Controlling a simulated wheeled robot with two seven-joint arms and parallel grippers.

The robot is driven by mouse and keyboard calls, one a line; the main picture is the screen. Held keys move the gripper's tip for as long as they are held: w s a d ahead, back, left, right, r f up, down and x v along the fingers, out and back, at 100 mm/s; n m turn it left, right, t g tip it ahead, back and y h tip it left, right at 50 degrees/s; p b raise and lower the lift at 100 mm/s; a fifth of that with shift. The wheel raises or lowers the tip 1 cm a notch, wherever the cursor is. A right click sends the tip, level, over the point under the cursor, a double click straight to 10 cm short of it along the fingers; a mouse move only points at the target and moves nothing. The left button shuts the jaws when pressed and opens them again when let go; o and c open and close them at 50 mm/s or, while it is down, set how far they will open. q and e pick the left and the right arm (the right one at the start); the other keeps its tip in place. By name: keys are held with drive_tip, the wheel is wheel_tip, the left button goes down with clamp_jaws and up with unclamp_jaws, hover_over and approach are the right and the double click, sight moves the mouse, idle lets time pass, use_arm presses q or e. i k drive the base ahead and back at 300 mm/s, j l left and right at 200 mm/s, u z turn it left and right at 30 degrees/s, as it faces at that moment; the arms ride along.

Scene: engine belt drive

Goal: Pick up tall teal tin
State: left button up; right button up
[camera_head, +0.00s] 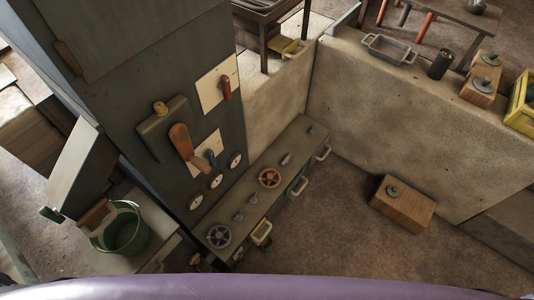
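I cannot make out a tall teal tin for certain in the head view. A dark, upright cylinder (440,65) stands on the ledge at the upper right, but its colour looks nearly black. A small bluish-green item (267,243) shows partly beside the low bench, too small to identify. Neither of my grippers is in view.
A grey control cabinet (110,85) with levers stands at left. A low bench (252,190) carries handwheels. A green bucket (125,232) stands lower left. A wooden block (402,204) sits on the floor at right. A grey tray (389,50) is on the ledge. Floor between is clear.

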sight(266, 246)
drive_tip(key=k+l+u, duration=0.4)
drive_tip(key=k+l, duration=0.15)
drive_tip(key=k+l+u, duration=0.4)
drive_tip(key=k+l, duration=0.2)
drive_tip(key=k, duration=0.05)
